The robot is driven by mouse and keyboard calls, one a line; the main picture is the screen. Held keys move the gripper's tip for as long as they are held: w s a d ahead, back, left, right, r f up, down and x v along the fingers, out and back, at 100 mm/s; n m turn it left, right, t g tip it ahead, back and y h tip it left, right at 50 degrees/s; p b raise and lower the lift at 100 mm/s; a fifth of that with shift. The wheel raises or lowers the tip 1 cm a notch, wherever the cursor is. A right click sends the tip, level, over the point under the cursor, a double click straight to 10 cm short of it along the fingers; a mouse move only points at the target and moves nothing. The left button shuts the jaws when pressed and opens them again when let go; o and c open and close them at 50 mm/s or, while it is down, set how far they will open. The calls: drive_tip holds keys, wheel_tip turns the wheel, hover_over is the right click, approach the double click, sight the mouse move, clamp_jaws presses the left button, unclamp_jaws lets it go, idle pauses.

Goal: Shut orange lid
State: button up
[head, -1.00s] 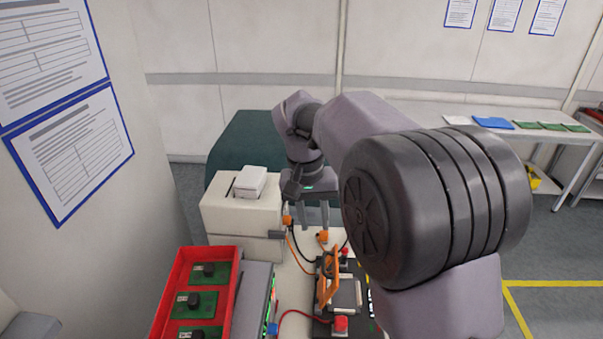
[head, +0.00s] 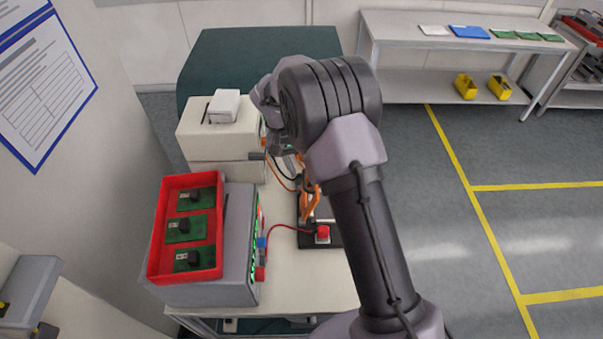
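The orange lid (head: 309,204) belongs to a dark test fixture (head: 322,240) on the light bench. Its orange frame appears raised and tilted. My arm covers its upper and right parts, so its exact angle is hard to tell. My gripper is almost wholly hidden behind my arm's dark joint, near the far end of the fixture. Its fingers do not show, so I cannot see whether they are open or touching the lid.
A red tray (head: 160,232) with green boards sits on a grey box (head: 237,215) left of the fixture. A cream device (head: 207,147) with a white block (head: 224,106) stands behind. A red button (head: 322,233) is at the fixture's front. Open floor lies right.

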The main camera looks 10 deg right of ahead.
drive_tip(key=shift+x, duration=1.15)
drive_tip(key=shift+c, duration=0.4)
clamp_jaws()
